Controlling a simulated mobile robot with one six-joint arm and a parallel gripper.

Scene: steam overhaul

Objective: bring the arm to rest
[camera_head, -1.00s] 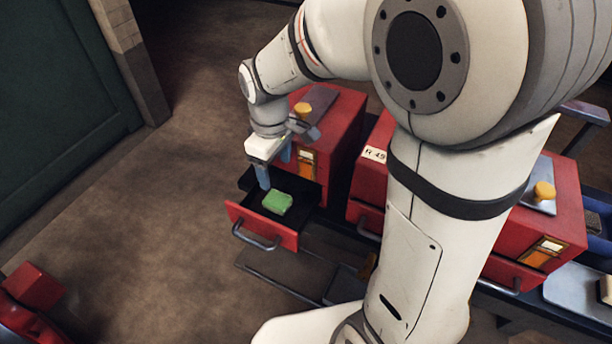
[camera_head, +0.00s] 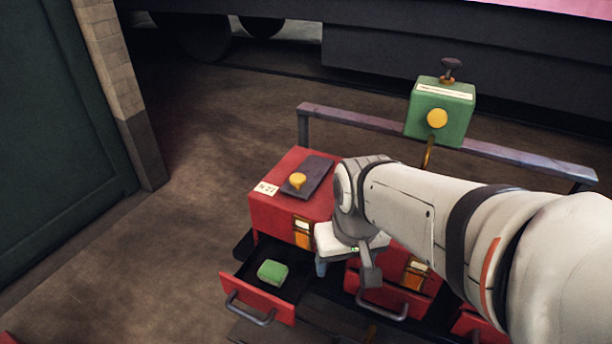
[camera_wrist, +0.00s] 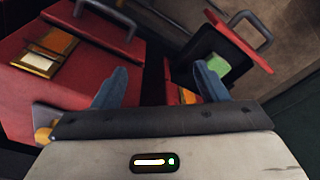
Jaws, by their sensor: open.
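My gripper (camera_wrist: 160,86) is open, with its two blue fingers apart and nothing between them in the wrist view. In the head view, one blue fingertip shows just right of the open drawer (camera_head: 256,300), in front of the red cabinets; the other finger is hidden. My arm reaches in from the right, folded low across the cabinets. A green block (camera_head: 272,272) lies in the open drawer, apart from my gripper. It also shows in the wrist view (camera_wrist: 216,65), beyond the right finger.
A red cabinet (camera_head: 275,212) with a dark plate and yellow knob stands behind the drawer. Another red drawer (camera_head: 385,297) is close right of my gripper. A rail (camera_head: 380,122) and a green box (camera_head: 440,112) stand behind.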

